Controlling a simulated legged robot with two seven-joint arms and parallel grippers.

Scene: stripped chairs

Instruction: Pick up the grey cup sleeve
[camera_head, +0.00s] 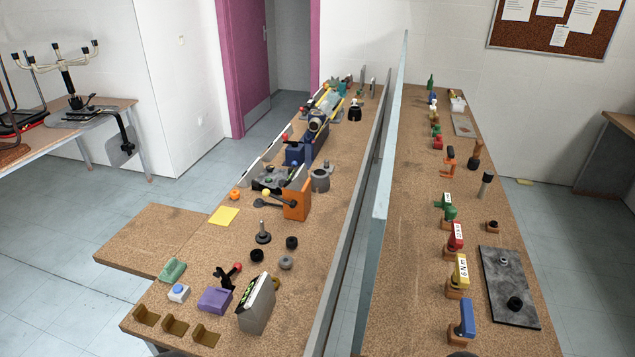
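A grey, cup-shaped round part (320,178) stands on the left bench, right of the orange block; it looks most like the grey cup sleeve. A smaller grey ring-like part (286,262) lies nearer on the same bench, beside black round knobs; I cannot tell for sure which is the sleeve. Neither of my grippers can be made out in the head view. Nothing is seen touching either grey part.
The left bench (330,235) also holds an orange block (297,199), a black-based post (263,233), a purple box (215,299) and a grey bin (256,304). A tall divider (382,190) separates it from the right bench (410,240), which carries several coloured drivers.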

